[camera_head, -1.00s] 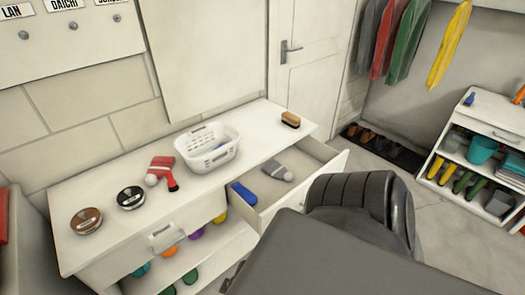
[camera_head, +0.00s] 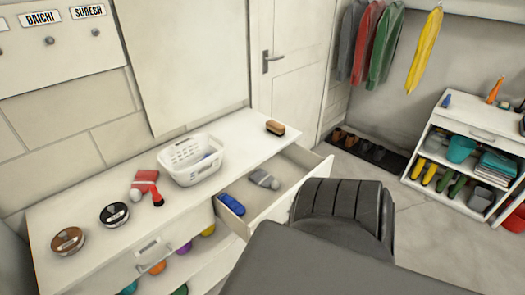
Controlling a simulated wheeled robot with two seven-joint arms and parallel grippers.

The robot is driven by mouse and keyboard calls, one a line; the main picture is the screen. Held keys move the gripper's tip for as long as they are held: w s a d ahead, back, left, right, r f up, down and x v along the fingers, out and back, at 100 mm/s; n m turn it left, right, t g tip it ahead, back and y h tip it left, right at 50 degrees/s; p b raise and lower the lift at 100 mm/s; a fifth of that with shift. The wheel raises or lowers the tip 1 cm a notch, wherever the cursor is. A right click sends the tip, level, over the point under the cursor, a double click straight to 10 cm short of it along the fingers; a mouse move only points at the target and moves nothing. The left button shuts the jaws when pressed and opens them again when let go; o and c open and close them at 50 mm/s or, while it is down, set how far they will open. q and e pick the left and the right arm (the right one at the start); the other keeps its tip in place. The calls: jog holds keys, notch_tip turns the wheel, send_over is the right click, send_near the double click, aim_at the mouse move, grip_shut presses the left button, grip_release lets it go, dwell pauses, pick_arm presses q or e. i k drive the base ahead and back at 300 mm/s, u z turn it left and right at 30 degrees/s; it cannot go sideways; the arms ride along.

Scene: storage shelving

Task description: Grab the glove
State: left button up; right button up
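No thing in view is clearly a glove. The closest in look is a soft grey item with a paler end (camera_head: 263,179), lying in the open top drawer (camera_head: 283,197) of the white cabinet; I cannot tell if it is a glove or a hat. A blue oblong item (camera_head: 232,204) lies in the same drawer, to its left. A red cloth item with a pale round end (camera_head: 144,182) lies on the cabinet top and is also unclear. Neither gripper is in view. My dark arm links fill the lower middle and hide part of the drawer front.
On the cabinet top (camera_head: 97,247) are a white basket (camera_head: 190,160), a brush (camera_head: 275,127), a small red item (camera_head: 157,198) and two round tins (camera_head: 114,214). A white shelf unit (camera_head: 480,130) stands right. Coats (camera_head: 381,50) hang behind. Floor (camera_head: 425,235) between is clear.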

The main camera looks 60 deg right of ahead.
aim_at(233, 205)
jog(key=z, duration=0.05)
jog(key=i, duration=0.1)
jog(key=z, duration=1.15)
